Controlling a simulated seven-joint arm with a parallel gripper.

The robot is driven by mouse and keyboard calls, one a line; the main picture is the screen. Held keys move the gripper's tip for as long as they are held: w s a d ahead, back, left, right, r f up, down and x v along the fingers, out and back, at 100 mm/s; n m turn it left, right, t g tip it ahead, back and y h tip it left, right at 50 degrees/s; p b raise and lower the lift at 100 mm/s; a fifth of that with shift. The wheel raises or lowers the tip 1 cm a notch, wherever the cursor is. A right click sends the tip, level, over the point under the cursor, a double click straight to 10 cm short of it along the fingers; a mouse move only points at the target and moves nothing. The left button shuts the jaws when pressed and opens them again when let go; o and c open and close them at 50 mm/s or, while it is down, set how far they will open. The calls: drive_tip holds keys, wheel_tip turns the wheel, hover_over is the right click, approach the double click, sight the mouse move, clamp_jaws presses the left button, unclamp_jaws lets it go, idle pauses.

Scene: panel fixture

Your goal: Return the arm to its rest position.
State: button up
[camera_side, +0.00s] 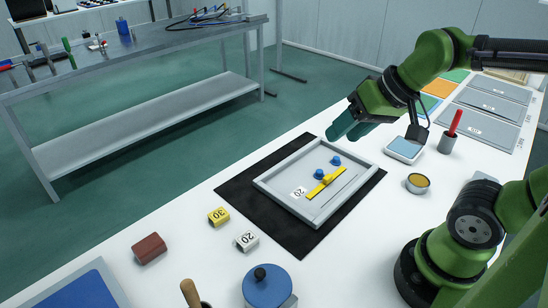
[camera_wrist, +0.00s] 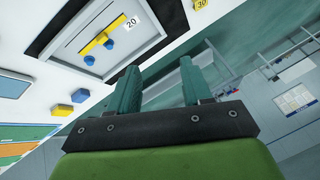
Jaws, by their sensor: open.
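My gripper (camera_side: 348,130) is raised above the back edge of the panel fixture, in the upper right of the side view. Its two green fingers stand apart with nothing between them, as the wrist view (camera_wrist: 160,82) also shows. The grey framed panel (camera_side: 283,203) lies on a black mat (camera_side: 236,190) on the white table. On it are a yellow bar handle (camera_side: 322,188), two blue knobs (camera_side: 319,174) and a white tag reading 20 (camera_side: 299,193). The gripper touches none of these. In the wrist view the yellow handle (camera_wrist: 102,34) shows at upper left.
A yellow block marked 30 (camera_side: 218,217), a white block marked 20 (camera_side: 247,241) and a red-brown block (camera_side: 149,248) lie left of the mat. A blue-lidded pot (camera_side: 267,286) stands in front. A cup with a red pen (camera_side: 448,141) and an amber-filled tin (camera_side: 417,183) stand right.

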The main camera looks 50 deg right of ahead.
drive_tip(key=shift+s+a+t, duration=0.3)
drive_tip(key=shift+s+a, duration=0.15)
drive_tip(key=shift+s, duration=0.35)
